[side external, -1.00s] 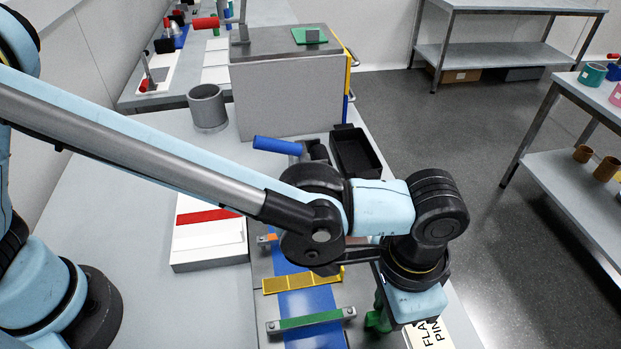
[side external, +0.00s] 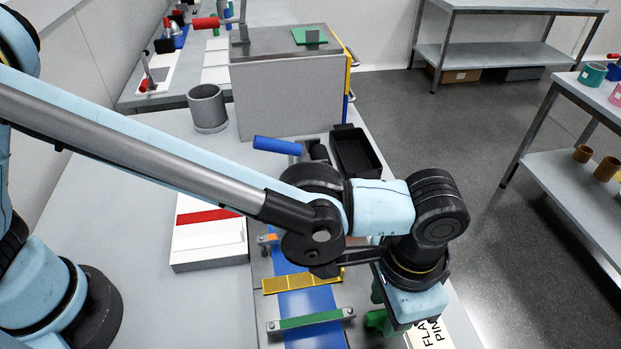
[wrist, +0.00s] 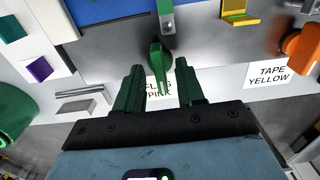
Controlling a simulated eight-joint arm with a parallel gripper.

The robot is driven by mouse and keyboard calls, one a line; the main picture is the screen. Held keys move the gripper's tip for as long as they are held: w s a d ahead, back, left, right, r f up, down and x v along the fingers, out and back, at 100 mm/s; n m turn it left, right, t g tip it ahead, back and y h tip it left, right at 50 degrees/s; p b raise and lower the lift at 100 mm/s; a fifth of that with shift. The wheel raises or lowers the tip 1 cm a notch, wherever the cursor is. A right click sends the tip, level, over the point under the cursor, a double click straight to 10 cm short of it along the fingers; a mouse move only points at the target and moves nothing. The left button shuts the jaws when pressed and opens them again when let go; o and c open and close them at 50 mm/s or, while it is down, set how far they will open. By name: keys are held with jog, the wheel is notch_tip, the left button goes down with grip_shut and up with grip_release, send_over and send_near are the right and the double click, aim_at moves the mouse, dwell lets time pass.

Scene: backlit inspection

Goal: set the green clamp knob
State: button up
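The green clamp knob (wrist: 160,56) shows in the wrist view just ahead of my gripper, below the end of a metal bar with a green strip. Its narrow handle points toward my gripper. My gripper (wrist: 160,68) is open, with one dark green finger on each side of the handle's lower end. Gaps show between handle and fingers. In the side view my gripper (side external: 376,308) is low at the plate's right edge, partly hidden by my wrist. There I cannot clearly separate the knob from the green fingers. The clamp's green bar (side external: 310,320) lies across a blue strip (side external: 305,300).
An orange knob (wrist: 300,45) sits to the right in the wrist view, near a "TAPE YELLOW" label (wrist: 271,75). A "FLAG PINK" label (wrist: 157,90) lies under my fingers. A yellow bar (side external: 300,281), blue handle (side external: 277,146) and black tray (side external: 355,152) stand farther back.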

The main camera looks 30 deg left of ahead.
notch_tip(320, 180, up, 12)
dwell(0.6)
jog(key=shift+a, duration=0.1)
jog(key=w+a+r+n+t+h, duration=0.1)
jog(key=w+a+n+t, duration=0.15)
jog(key=a, duration=0.75)
jog(key=w+a+r+n+t+h, duration=0.15)
jog(key=w+a, duration=0.25)
jog(key=a, duration=0.6)
jog(key=s+a+f+n+t+y, duration=0.1)
jog(key=s+a+f+n, duration=0.1)
jog(key=a, duration=0.7)
jog(key=s+a+f+n+t+y, duration=0.1)
jog(key=s+a+f+n+t, duration=0.1)
jog(key=a, duration=0.7)
jog(key=shift+f+n, duration=0.4)
jog(key=shift+f, duration=0.45)
jog(key=shift+a+y, duration=0.1)
jog(key=shift+y, duration=0.15)
